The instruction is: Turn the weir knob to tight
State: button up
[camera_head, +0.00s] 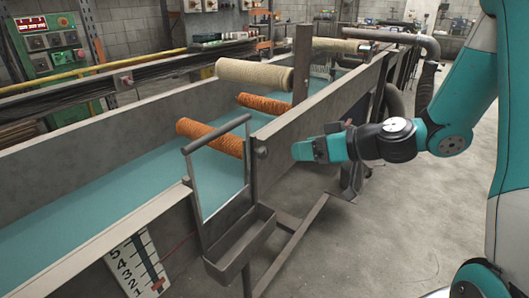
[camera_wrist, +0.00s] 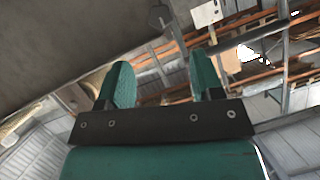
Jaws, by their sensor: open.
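The weir knob (camera_head: 262,152) looks like a small dark knob on the outer face of the tank's near side wall, just right of the weir frame (camera_head: 247,165). Its setting is too small to read. The weir has a grey bar handle across its top and a plate reaching down into the channel. My gripper (camera_head: 305,150) is to the right of the knob, outside the wall, its fingers pointing left towards it with a gap between. In the wrist view my gripper (camera_wrist: 163,78) is open, with nothing between its two teal fingers.
The long grey tank (camera_head: 295,125) holds teal water and several rollers, two of them orange (camera_head: 210,137). A grey trough (camera_head: 240,245) juts out below the weir. A numbered scale (camera_head: 137,264) hangs at the front. The floor (camera_head: 390,225) right of the tank is clear.

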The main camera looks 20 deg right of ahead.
aim_at(266, 152)
jog(key=p+x, duration=0.1)
jog(key=x, duration=1)
jog(key=shift+w+a+f, duration=0.15)
jog(key=shift+w+a, duration=0.05)
jog(key=c, duration=0.9)
jog(key=shift+f+m, duration=0.1)
jog(key=shift+m, duration=0.3)
jog(key=shift+y, duration=0.3)
jog(key=o, duration=0.9)
jog(key=shift+d, duration=0.1)
jog(key=b+v, duration=0.1)
jog(key=v, duration=1.6)
jog(key=shift+d+r+b, duration=0.15)
jog(key=shift+r+b, duration=0.2)
jog(key=shift+r, duration=0.05)
